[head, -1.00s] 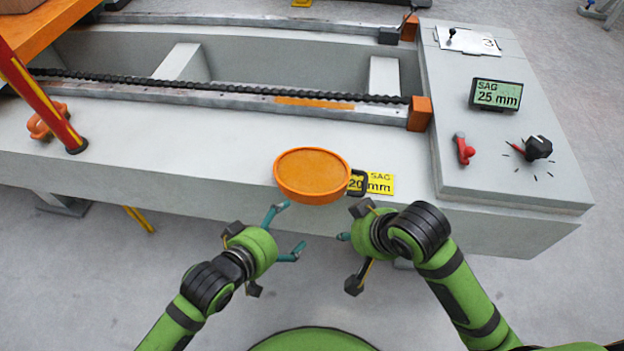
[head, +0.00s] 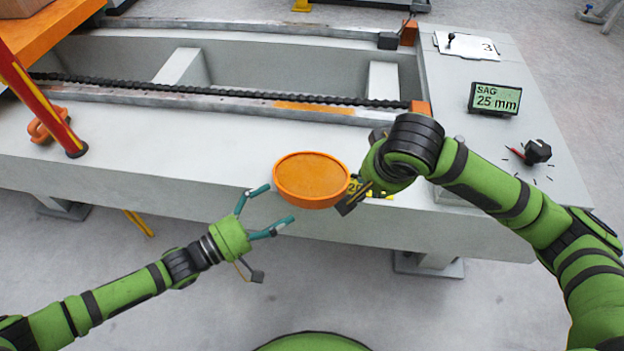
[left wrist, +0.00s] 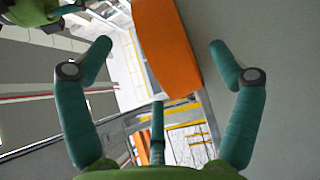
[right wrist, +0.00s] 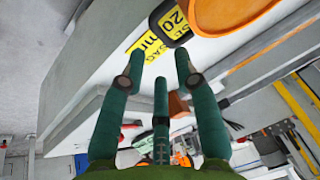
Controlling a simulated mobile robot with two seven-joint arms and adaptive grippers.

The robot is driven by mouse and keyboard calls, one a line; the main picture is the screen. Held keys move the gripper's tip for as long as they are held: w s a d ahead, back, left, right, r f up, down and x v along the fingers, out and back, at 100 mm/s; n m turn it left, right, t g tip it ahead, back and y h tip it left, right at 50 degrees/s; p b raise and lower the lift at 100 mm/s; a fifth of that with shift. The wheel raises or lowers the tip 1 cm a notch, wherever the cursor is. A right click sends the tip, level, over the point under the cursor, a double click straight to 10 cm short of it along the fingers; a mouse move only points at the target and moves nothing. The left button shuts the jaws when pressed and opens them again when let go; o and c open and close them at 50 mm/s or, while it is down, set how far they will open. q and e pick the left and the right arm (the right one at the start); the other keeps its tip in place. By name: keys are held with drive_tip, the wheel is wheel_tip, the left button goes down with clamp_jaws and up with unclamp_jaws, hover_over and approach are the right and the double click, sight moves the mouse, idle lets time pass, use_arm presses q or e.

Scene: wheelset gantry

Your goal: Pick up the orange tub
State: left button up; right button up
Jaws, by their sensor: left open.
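The orange tub (head: 311,181), round with a raised rim, stands at the front edge of the grey bench. My left gripper (head: 280,203) is open, just left of and below the tub. In the left wrist view the tub's orange side (left wrist: 165,45) shows between and beyond the spread fingers. My right gripper (right wrist: 162,48) is at the tub's right, by its black handle (right wrist: 173,24). Its fingers stand fairly close together with a gap. Whether they touch the handle is unclear.
A display reading 25 mm (head: 495,98) and a black knob (head: 538,150) are on the right panel. A chain (head: 220,90) runs along the rail behind the tub. A red-yellow post (head: 40,105) stands at left.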

sight(296, 200)
drive_tip(key=shift+f, duration=0.1)
use_arm(q)
drive_tip(key=shift+x, duration=3.6)
use_arm(e)
drive_tip(key=shift+x, duration=3.5)
use_arm(q)
drive_tip(key=c, duration=0.5)
use_arm(e)
drive_tip(key=c, duration=0.5)
use_arm(q)
drive_tip(key=c, duration=0.6)
use_arm(e)
clamp_jaws()
use_arm(q)
drive_tip(key=shift+r, duration=0.1)
drive_tip(key=c, duration=0.7)
